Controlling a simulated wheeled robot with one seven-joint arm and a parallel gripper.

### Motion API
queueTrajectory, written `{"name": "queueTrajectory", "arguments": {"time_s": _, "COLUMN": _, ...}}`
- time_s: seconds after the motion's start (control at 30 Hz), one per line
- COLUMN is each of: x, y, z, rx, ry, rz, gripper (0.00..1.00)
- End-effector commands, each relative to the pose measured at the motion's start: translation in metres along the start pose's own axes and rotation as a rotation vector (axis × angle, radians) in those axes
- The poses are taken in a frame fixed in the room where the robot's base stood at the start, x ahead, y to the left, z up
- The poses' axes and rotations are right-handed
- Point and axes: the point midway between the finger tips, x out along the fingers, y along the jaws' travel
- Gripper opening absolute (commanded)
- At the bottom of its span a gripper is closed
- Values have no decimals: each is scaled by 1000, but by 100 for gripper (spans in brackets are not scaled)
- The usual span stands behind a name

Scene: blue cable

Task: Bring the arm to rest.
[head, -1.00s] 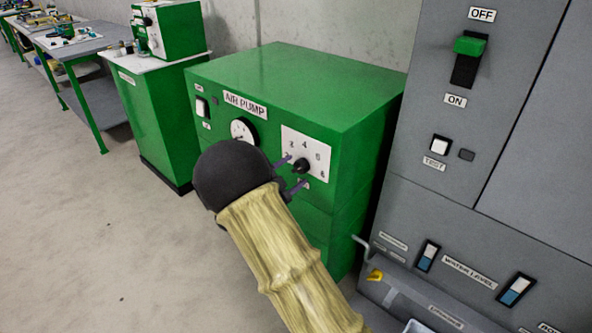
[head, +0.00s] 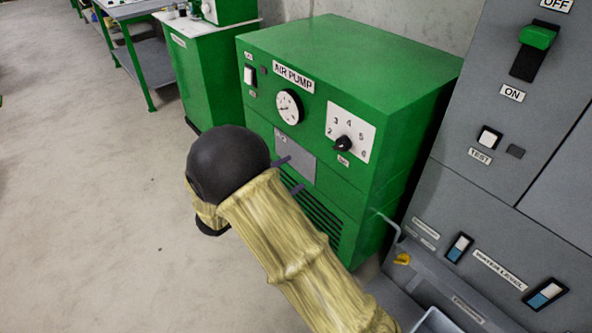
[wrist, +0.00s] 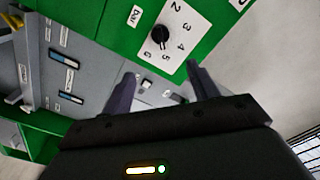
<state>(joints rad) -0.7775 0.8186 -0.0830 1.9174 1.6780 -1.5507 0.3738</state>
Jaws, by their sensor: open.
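My gripper (head: 291,173) is at the end of my sleeved arm, in front of the green air pump (head: 352,50). Only its two thin dark fingertips show in the head view, past the round black wrist joint. In the wrist view the two fingers of my gripper (wrist: 160,88) stand wide apart with nothing between them. Beyond them is the pump's numbered white plate with its black knob (wrist: 160,36). The same knob (head: 343,143) shows in the head view, right of the fingertips and apart from them.
A grey cabinet (head: 465,110) with a green-handled switch (head: 538,37), a test button and rocker switches stands close on the right. A grey trough with a bent handle juts out below it. A green cabinet (head: 200,75) stands behind left. The concrete floor (head: 90,220) at left is clear.

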Motion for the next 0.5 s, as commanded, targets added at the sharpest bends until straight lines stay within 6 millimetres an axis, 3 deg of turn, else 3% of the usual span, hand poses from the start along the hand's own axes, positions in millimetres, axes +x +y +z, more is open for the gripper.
{"name": "queueTrajectory", "arguments": {"time_s": 0.37, "x": 1, "y": 0, "z": 0, "rx": 0, "ry": 0, "rz": 1, "gripper": 60}}
{"name": "queueTrajectory", "arguments": {"time_s": 0.5, "x": 10, "y": -4, "z": 1, "rx": -4, "ry": -40, "rz": -3, "gripper": 60}}
